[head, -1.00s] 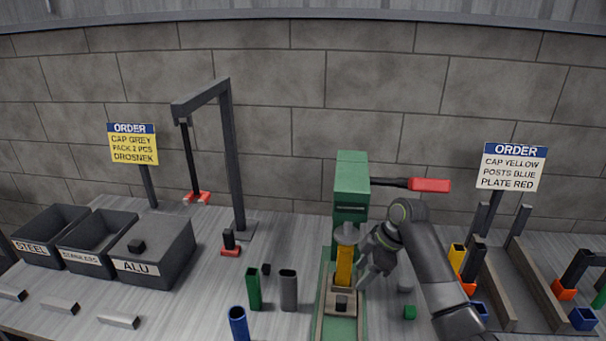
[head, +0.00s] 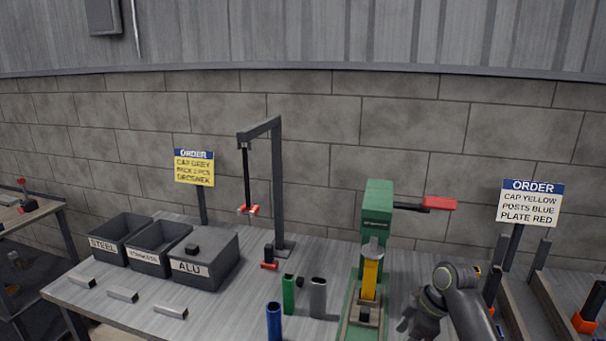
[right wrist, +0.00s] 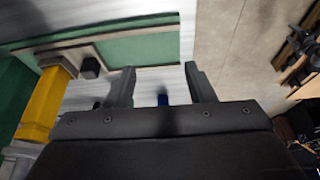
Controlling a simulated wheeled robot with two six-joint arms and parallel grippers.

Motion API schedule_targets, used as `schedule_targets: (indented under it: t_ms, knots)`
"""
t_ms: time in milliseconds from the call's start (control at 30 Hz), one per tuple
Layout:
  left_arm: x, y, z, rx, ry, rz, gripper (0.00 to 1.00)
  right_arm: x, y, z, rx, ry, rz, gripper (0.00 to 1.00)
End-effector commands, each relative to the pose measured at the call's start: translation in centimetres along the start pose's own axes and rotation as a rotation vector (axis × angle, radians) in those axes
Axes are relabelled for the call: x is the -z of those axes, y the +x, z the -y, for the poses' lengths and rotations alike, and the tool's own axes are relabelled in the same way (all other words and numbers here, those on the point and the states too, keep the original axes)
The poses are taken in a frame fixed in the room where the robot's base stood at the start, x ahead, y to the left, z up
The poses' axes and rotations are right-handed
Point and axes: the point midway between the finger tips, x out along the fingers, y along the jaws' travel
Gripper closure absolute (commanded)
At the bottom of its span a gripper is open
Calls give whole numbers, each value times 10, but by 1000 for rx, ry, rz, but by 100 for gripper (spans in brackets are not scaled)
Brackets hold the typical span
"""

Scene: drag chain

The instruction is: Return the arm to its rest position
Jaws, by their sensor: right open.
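My right gripper (head: 408,322) is at the lower right of the head view, to the right of the green press (head: 376,210) and apart from it. In the right wrist view its two fingers (right wrist: 160,82) are spread with nothing between them. A yellow post (head: 370,279) stands upright in the press under its grey ram. The post also shows at the left of the right wrist view (right wrist: 48,103), beside the fingers and not touched. My left gripper is in neither view.
Green (head: 289,294), grey (head: 318,298) and blue (head: 274,322) tubes stand left of the press. A dark gantry (head: 279,195) and bins (head: 122,240) are further left. Dark rails (head: 545,297) stand at the right. The press lever's red handle (head: 440,203) sticks out rightward.

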Motion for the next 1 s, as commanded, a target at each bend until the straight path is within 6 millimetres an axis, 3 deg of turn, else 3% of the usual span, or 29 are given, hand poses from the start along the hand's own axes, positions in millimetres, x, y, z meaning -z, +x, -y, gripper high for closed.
schedule_targets:
  t_ms: [267, 467, 567, 733, 1000]
  knots:
    - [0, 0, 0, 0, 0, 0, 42, -28, 26, 27, -34, 112, 33, 51]
    - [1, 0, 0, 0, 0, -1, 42, -55, 47, 58, -75, 230, 61, 51]
    - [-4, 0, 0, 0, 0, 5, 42, -75, 59, 83, -107, 319, 81, 51]
    - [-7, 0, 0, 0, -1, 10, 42, -114, 73, 141, -192, 521, 110, 51]
    - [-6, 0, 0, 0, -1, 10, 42, -165, 61, 235, -357, 851, 133, 51]
